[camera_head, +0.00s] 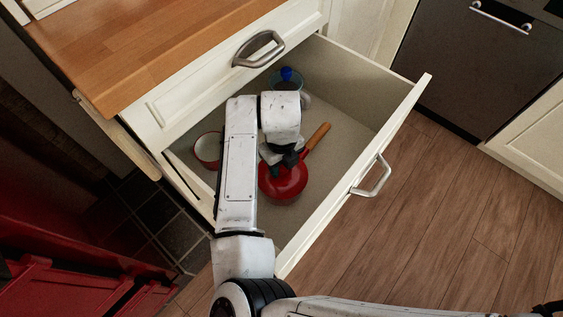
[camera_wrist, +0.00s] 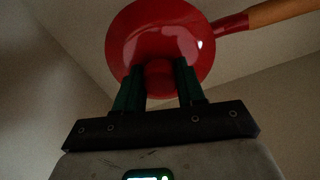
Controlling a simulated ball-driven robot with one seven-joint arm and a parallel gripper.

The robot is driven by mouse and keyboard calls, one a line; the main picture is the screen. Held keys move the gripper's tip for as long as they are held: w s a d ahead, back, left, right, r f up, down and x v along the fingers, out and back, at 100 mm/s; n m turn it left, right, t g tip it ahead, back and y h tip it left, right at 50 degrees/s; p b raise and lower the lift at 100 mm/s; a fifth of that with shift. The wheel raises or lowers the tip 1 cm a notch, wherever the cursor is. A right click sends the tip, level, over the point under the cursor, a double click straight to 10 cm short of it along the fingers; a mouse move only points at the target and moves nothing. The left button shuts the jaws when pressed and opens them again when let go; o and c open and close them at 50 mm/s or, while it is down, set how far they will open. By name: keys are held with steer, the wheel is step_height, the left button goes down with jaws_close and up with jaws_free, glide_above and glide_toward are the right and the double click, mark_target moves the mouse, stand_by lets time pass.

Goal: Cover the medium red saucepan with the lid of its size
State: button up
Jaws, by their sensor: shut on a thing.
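My gripper (camera_wrist: 160,80) has its green fingers shut on the red knob of a round, glossy red lid (camera_wrist: 160,28). In the head view my gripper (camera_head: 283,158) is inside the open drawer, with the red lid (camera_head: 284,187) partly under it. A red saucepan's handle, red at its root and then wooden (camera_wrist: 280,12), sticks out from beside the lid; it also shows in the head view (camera_head: 318,136). The lid hides the pan's body. I cannot tell whether the lid rests fully on the rim.
The drawer (camera_head: 350,195) stands open, with a grey floor. A red pan with a pale inside (camera_head: 207,147) is at its left, partly behind my arm. A pot or lid with a blue knob (camera_head: 287,75) is at the back. A wooden worktop (camera_head: 140,45) lies above.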

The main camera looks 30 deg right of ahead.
steer(key=shift+f, duration=0.25)
steer(key=o, duration=1.2)
steer(key=shift+r+p, duration=2.45)
steer(key=shift+r, duration=0.6)
steer(key=shift+d, duration=0.1)
